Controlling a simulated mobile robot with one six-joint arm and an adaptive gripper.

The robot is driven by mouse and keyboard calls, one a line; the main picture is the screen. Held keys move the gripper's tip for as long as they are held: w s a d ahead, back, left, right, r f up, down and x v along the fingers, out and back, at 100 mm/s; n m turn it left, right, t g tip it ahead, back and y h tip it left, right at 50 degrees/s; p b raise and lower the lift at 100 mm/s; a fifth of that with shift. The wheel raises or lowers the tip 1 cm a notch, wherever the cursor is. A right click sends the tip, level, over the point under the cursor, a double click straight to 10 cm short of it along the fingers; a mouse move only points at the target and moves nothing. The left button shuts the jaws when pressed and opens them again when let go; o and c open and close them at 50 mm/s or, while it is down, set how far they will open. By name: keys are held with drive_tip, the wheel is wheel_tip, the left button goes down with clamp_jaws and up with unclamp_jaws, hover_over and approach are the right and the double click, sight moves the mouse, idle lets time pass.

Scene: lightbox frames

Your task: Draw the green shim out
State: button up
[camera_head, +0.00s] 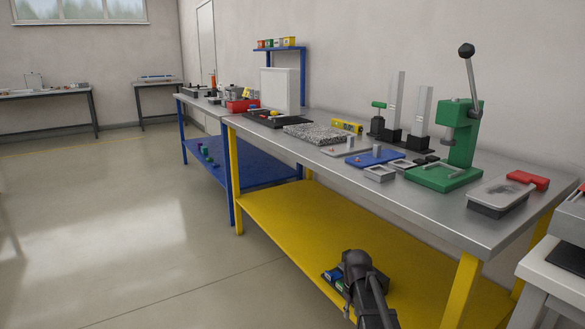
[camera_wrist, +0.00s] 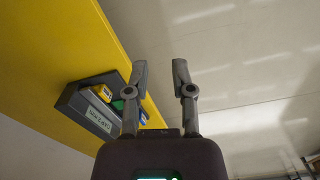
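In the wrist view, a dark grey open box (camera_wrist: 73,103) with a white label stands on the yellow shelf. A small green piece (camera_wrist: 118,104) shows in it, partly hidden by my left finger; I take it for the green shim. Yellow and blue pieces show beside it. My gripper (camera_wrist: 160,78) has its two fingers apart with nothing between them, to the right of the box in this view. In the head view, the box (camera_head: 338,285) shows blue and green contents beside my arm, which hides part of it. The fingertips are not clear there.
The yellow lower shelf (camera_head: 290,230) lies under a grey steel worktop (camera_head: 330,160). A yellow leg (camera_head: 462,290) stands right of my arm. The worktop holds a green press (camera_head: 461,140), trays and blocks. Open floor (camera_head: 130,230) lies to the left.

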drive_tip(key=s+a+r+m+p, duration=0.1)
drive_tip(key=s+r+m+p, duration=0.15)
drive_tip(key=s, duration=0.55)
drive_tip(key=s+r+m+p, duration=0.1)
drive_tip(key=s+r+p, duration=0.2)
drive_tip(key=s, duration=0.4)
wheel_tip(320, 180, up, 38)
drive_tip(key=p, duration=3.6)
drive_tip(key=shift+f+p, duration=0.2)
drive_tip(key=shift+p, duration=0.2)
